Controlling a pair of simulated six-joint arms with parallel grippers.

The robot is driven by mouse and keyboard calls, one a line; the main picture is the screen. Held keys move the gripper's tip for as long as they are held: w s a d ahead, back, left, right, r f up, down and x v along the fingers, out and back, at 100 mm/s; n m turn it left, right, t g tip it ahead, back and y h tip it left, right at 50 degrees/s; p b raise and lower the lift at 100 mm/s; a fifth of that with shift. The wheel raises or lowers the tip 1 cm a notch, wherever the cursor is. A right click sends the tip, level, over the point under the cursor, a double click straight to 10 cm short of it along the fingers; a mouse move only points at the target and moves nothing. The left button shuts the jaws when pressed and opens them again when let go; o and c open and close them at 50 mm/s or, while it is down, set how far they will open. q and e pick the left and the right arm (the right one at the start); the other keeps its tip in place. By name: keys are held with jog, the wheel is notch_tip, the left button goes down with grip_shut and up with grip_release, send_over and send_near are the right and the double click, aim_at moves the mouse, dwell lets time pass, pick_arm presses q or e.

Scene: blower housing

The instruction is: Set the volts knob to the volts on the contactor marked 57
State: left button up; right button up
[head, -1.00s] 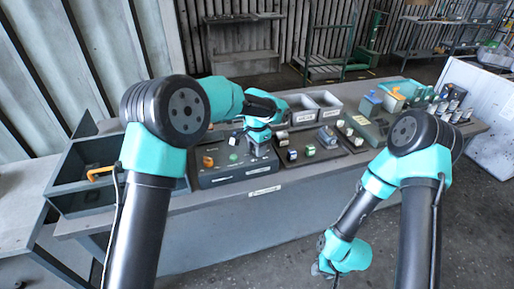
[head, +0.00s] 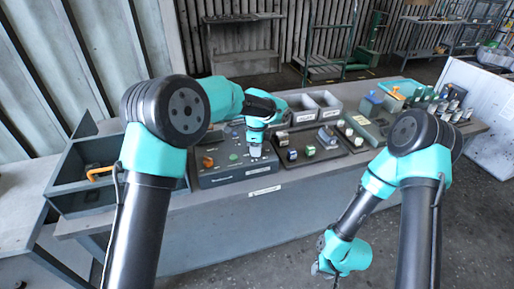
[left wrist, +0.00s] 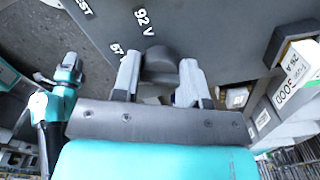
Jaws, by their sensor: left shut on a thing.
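My left gripper (head: 255,150) is over the right part of the dark grey control box (head: 222,178). In the left wrist view my left gripper (left wrist: 160,82) has its two fingers on either side of a dark round knob (left wrist: 159,62) and is shut on it. The box face (left wrist: 205,25) carries a "92 V" mark above the knob and a partly hidden "57" mark to its left. The knob's pointer is not visible. My right gripper (head: 322,268) hangs low in front of the bench, its jaws too small to read. No contactor marking is readable in the head view.
A black tray (head: 325,158) with small blocks lies right of the box. An open grey bin (head: 85,200) with an orange handle is at the left. Several cylinders (head: 450,105) stand at the right end.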

dwell(0.3)
pick_arm(q)
jog(key=o, duration=0.9)
jog(key=shift+r, duration=0.1)
notch_tip(320, 180, up, 17)
jog(key=shift+r, duration=0.15)
dwell(0.4)
